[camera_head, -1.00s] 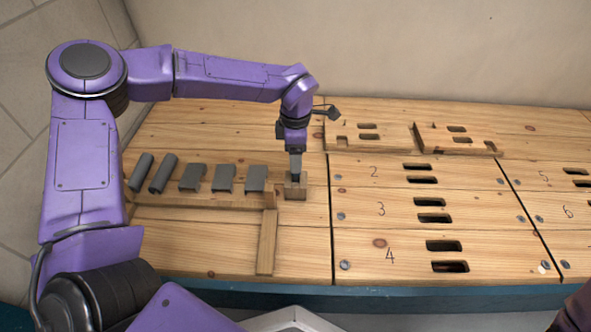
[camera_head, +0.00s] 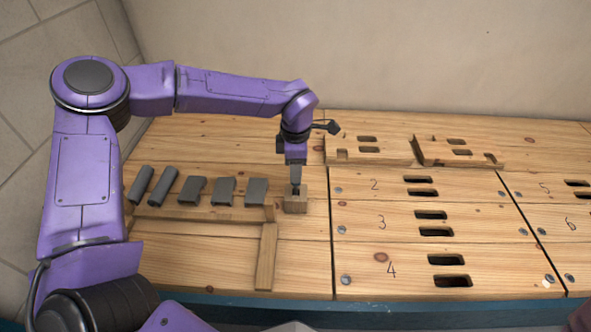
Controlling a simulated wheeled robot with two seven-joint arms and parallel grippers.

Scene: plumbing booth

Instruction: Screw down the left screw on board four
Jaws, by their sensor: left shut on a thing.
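Board four (camera_head: 350,258), a wooden plank marked 4, lies at the front of the bench. Its left screw (camera_head: 345,280) is a grey round head near the plank's left end. A second screw (camera_head: 549,279) sits at its right end. My left gripper (camera_head: 296,188) points down at a small wooden block (camera_head: 298,204), left of the numbered boards. It is shut on a small dark thing at the block's top, mostly hidden by the fingers. I cannot tell what the thing is. My right gripper is out of view.
Several grey pieces (camera_head: 224,191) lean on a wooden rail (camera_head: 200,214) left of the block. A loose strip (camera_head: 267,256) runs forward from the rail. Raised slotted boards (camera_head: 455,158) stand at the back. Boards two and three (camera_head: 350,217) lie flat and clear.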

